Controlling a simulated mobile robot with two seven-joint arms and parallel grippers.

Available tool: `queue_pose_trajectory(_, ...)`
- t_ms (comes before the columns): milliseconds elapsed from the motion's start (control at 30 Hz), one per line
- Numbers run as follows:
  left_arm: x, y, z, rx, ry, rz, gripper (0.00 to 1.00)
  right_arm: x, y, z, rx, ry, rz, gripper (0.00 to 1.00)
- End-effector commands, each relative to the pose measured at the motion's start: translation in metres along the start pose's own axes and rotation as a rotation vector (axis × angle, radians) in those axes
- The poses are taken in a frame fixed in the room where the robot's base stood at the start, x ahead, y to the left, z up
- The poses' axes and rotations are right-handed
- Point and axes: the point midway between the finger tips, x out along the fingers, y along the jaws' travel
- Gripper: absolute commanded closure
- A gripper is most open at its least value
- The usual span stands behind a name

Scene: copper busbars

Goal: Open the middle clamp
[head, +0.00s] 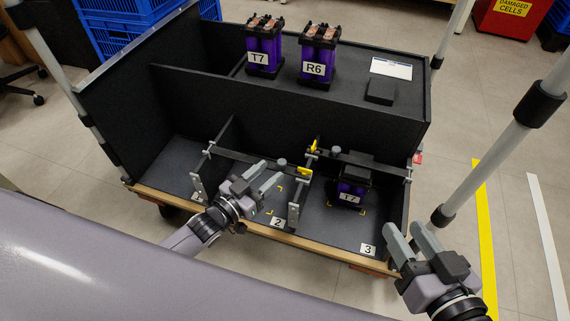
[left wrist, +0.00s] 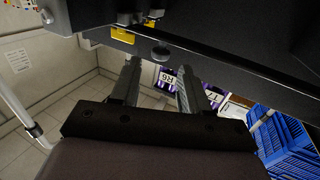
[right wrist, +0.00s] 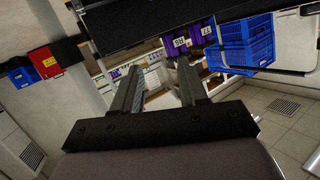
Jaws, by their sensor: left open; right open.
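The middle clamp is a dark bar (head: 240,155) across the front of bay 2, lying shut across it. It has a grey round knob (head: 281,162) and a yellow latch (head: 305,171) at its right end. My left gripper (head: 272,173) is open and empty, its fingertips close to the knob. In the left wrist view the knob (left wrist: 160,51) is ahead of and between the fingertips, with the yellow latch (left wrist: 122,35) to its left; contact cannot be told. My right gripper (head: 405,229) is open and empty, right of bay 3.
Modules T7 (head: 263,48) and R6 (head: 318,55) stand on the upper shelf (head: 400,100). Grey upright posts (head: 495,150) flank the cart.

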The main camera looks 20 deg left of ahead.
Motion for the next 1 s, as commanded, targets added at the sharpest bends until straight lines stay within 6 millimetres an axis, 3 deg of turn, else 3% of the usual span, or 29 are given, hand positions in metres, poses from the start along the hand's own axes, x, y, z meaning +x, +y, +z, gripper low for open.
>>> queue_pose_trajectory(333, 0.049, 0.000, 0.002, 0.000, 0.001, 0.000, 0.54, -0.008, 0.009, 0.003, -0.096, 0.058, 0.039, 0.57)
queue_pose_trajectory(767, 0.059, 0.000, 0.000, 0.000, -0.001, -0.001, 0.54, -0.011, 0.011, 0.000, -0.120, 0.073, 0.049, 0.57)
queue_pose_trajectory(900, 0.058, 0.000, 0.000, 0.000, -0.001, -0.001, 1.00, -0.011, 0.011, 0.000, -0.120, 0.073, 0.049, 0.57)
queue_pose_trajectory(1000, 0.058, 0.000, 0.000, 0.000, -0.001, -0.001, 1.00, -0.011, 0.011, 0.000, -0.120, 0.073, 0.049, 0.57)
